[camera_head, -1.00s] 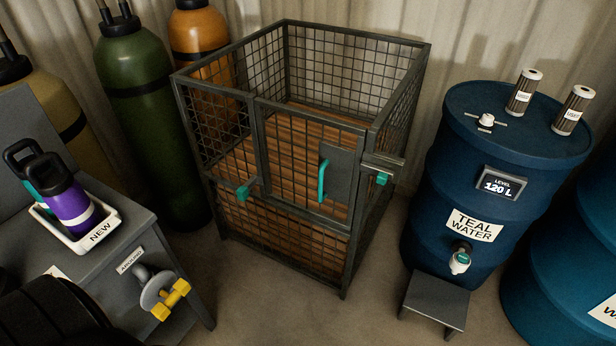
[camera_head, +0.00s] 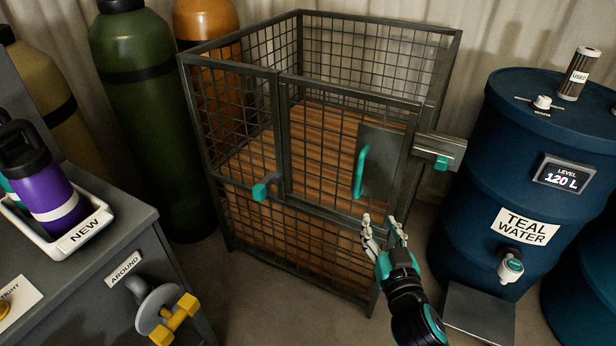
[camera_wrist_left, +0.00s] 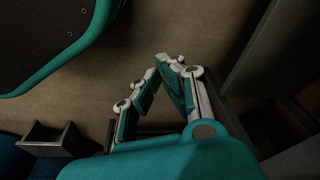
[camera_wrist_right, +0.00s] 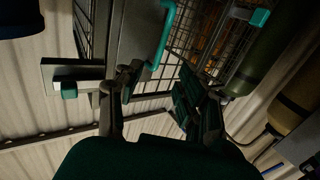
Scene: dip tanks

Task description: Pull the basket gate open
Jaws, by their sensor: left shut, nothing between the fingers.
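The basket (camera_head: 292,77) is a dark wire-mesh cage with a wooden floor. Its gate (camera_head: 330,150), in the upper front, sits flush with the frame and looks closed. It carries a grey plate (camera_head: 381,150) and an upright teal handle (camera_head: 361,171); the handle also shows in the right wrist view (camera_wrist_right: 163,38). A teal-tipped latch (camera_head: 441,162) sits at the right corner. My right gripper (camera_head: 382,217) is open and empty, in front of and just below the handle, not touching it. My left gripper (camera_wrist_left: 170,62) is shut and empty over the floor, outside the head view.
A blue teal-water barrel (camera_head: 476,185) and low step (camera_head: 478,315) stand right of the basket. A grey bench (camera_head: 110,220) with a white tray (camera_head: 85,236) is on the left. A teal knob (camera_head: 262,191) juts from the basket front. Gas cylinders (camera_head: 140,130) stand behind left.

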